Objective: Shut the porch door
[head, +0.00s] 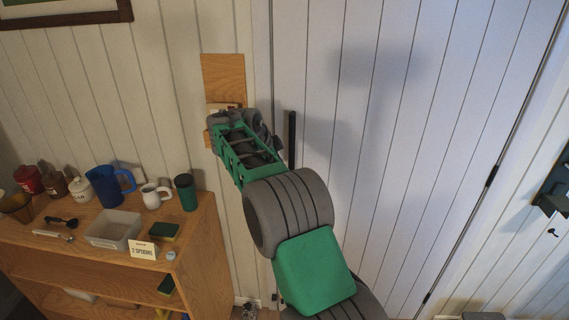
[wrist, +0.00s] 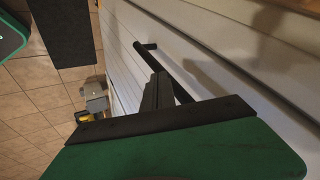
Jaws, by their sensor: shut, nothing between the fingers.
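The porch door (head: 400,130) is a pale, plank-panelled door filling the middle and right of the head view. Its left edge lies close beside the wall trim; I cannot tell whether a small gap is left. A black vertical bar handle (head: 292,138) is near that edge. In the wrist view the handle (wrist: 165,63) stands off the door's white surface (wrist: 215,75). My gripper (wrist: 157,92) is shut and empty, with its fingers beside the handle; I cannot tell whether they touch it.
A wooden shelf unit (head: 218,250) stands left of the door, holding a blue jug (head: 103,186), a white mug (head: 152,197), a green cup (head: 186,193) and a utensil tray (head: 113,229). Black hinges (head: 491,176) are on the door's right edge.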

